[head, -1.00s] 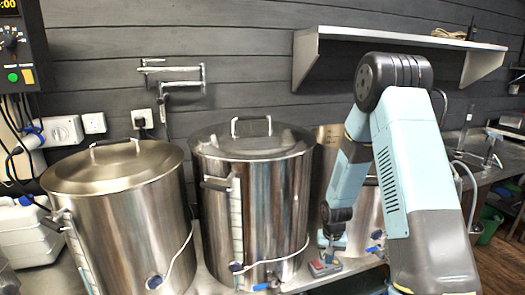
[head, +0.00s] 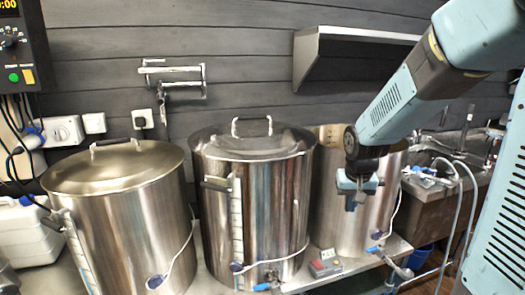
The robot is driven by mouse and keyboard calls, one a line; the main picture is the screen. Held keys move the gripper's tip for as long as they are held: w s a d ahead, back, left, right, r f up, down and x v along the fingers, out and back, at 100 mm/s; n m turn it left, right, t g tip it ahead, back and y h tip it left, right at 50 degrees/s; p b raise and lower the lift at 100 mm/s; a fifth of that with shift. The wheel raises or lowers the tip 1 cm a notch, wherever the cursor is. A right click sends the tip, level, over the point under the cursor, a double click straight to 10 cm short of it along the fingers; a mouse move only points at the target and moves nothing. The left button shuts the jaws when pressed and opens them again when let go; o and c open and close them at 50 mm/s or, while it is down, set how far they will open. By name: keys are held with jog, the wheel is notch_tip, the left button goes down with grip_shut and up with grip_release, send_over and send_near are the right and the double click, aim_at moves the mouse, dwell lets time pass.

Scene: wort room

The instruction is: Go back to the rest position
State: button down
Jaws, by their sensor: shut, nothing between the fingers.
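My gripper (head: 354,203) hangs from my blue and black arm on the right of the head view, pointing down in front of the open steel pot (head: 330,215). It is shut and I see nothing held in it. It is above the level of the steel bench and apart from the small grey box with a red button (head: 324,264) on the bench. My arm hides part of the shelf, the pot's rim and the wall behind.
Two lidded steel kettles, one at the left (head: 125,220) and one in the middle (head: 258,165), stand on the bench. A wall shelf (head: 345,50) juts out above. A control panel (head: 20,50) hangs at the left. A sink counter (head: 440,205) and hoses are at the right.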

jog(key=s+r+t, duration=0.1)
jog(key=s+r, duration=0.5)
jog(key=s, duration=0.4)
jog(key=s+r+n+t, duration=0.1)
jog(key=s+r, duration=0.6)
jog(key=s, duration=0.3)
jog(key=shift+a+y, duration=0.3)
jog(key=shift+a, duration=0.1)
